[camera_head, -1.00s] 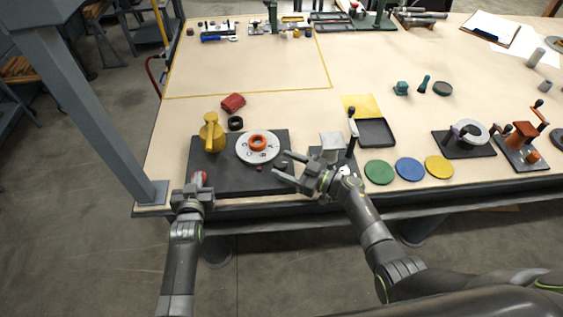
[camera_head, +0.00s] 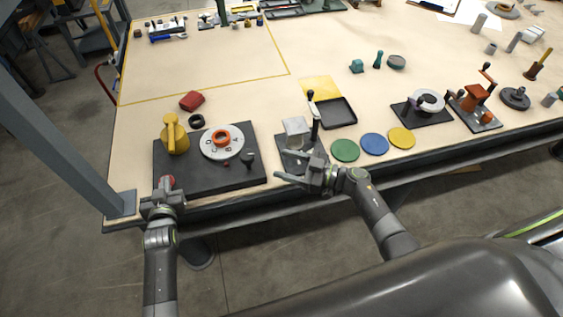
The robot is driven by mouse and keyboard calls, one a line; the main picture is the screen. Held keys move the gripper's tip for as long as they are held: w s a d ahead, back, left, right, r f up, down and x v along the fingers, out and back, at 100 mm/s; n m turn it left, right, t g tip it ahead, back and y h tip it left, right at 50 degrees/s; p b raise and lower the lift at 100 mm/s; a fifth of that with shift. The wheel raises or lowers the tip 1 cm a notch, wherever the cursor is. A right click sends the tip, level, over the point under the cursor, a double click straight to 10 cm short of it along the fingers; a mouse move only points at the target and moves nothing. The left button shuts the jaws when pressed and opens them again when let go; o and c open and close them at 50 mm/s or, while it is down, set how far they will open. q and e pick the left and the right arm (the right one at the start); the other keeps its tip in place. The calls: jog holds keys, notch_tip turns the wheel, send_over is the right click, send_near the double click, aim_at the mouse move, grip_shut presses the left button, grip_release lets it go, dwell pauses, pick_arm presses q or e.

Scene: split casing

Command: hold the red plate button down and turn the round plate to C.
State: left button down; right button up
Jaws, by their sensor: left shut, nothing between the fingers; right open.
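The round plate (camera_head: 234,150) is white with dark letters and an orange ring at its centre. It lies on a black base (camera_head: 205,179); its letters are too small to read surely. A small red mark (camera_head: 227,162) sits at its front edge. The red button (camera_head: 167,180) is at the base's front left corner. My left gripper (camera_head: 164,190) is shut at the red button and partly hides it; I cannot tell whether the button is pressed. My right gripper (camera_head: 290,170) is open and empty, right of the base and apart from the round plate.
A yellow casing (camera_head: 175,138) stands left of the round plate, and a black knob (camera_head: 248,159) at its right front. A grey block fixture (camera_head: 296,131) stands behind my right gripper. Green (camera_head: 345,150), blue (camera_head: 374,144) and yellow (camera_head: 401,138) discs lie to the right.

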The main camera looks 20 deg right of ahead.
jog(key=w+d+r+m+t+h, duration=0.5)
jog(key=m+t, duration=0.3)
jog(key=m, duration=0.4)
jog(key=m+g+h, duration=0.2)
jog(key=m+g, duration=0.5)
jog(key=m, duration=2.1)
send_near(247, 155)
jog(key=s, duration=0.1)
jog(key=shift+s+d+r, duration=0.15)
jog(key=shift+d+r, duration=0.25)
jog(key=shift+r, duration=0.05)
jog(key=x, duration=1.2)
jog(key=shift+d+f, duration=0.15)
